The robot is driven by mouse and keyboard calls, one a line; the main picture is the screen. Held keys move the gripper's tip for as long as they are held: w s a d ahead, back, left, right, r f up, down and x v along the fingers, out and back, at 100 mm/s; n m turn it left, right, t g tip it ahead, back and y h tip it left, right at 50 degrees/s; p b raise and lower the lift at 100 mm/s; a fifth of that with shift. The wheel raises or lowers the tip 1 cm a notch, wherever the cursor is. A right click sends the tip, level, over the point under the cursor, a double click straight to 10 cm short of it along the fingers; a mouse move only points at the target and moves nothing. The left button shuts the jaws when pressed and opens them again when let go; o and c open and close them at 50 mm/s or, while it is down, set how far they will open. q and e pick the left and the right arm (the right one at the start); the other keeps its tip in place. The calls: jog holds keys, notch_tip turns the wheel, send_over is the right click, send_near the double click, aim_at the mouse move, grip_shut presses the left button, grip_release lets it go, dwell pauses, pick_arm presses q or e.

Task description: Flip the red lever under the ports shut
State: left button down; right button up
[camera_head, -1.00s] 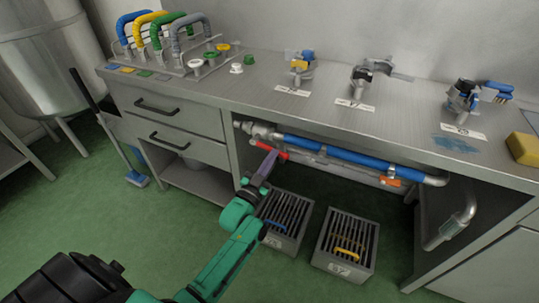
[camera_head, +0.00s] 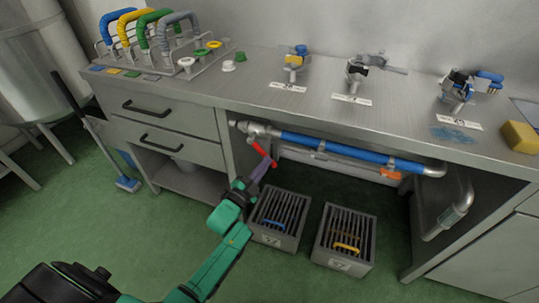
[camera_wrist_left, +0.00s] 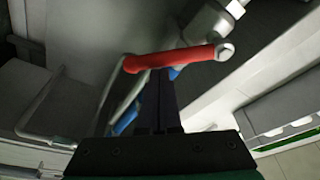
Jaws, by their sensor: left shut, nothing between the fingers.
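The red lever (camera_head: 261,152) is on the pipe fitting under the counter's left part and slants down to the right in the head view. The blue pipe (camera_head: 340,153) runs right from that fitting. Three ports stand on the countertop above: left port (camera_head: 296,61), middle port (camera_head: 358,71), right port (camera_head: 457,90). My left gripper (camera_head: 265,167) is shut and empty, its tip close to the lever's lower end. In the left wrist view the red lever (camera_wrist_left: 170,60) lies across the shut fingers' far end; contact cannot be told. My right gripper is out of view.
Two slatted crates, left crate (camera_head: 262,238) and right crate (camera_head: 330,262), stand on the green floor below the pipe. A drawer cabinet (camera_head: 165,125) is left of the lever. A yellow block (camera_head: 519,136) sits at the countertop's right. The front floor is open.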

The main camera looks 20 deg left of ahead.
pick_arm(q)
jog(key=a+f+m, duration=0.1)
jog(key=m, duration=0.2)
jog(key=a+m+g, duration=0.1)
jog(key=a+m, duration=0.1)
jog(key=a+f+m+g+b, duration=0.1)
jog(key=a+m, duration=0.1)
jog(key=m, duration=0.1)
jog(key=shift+f+m, duration=0.3)
jog(key=shift+f, duration=0.05)
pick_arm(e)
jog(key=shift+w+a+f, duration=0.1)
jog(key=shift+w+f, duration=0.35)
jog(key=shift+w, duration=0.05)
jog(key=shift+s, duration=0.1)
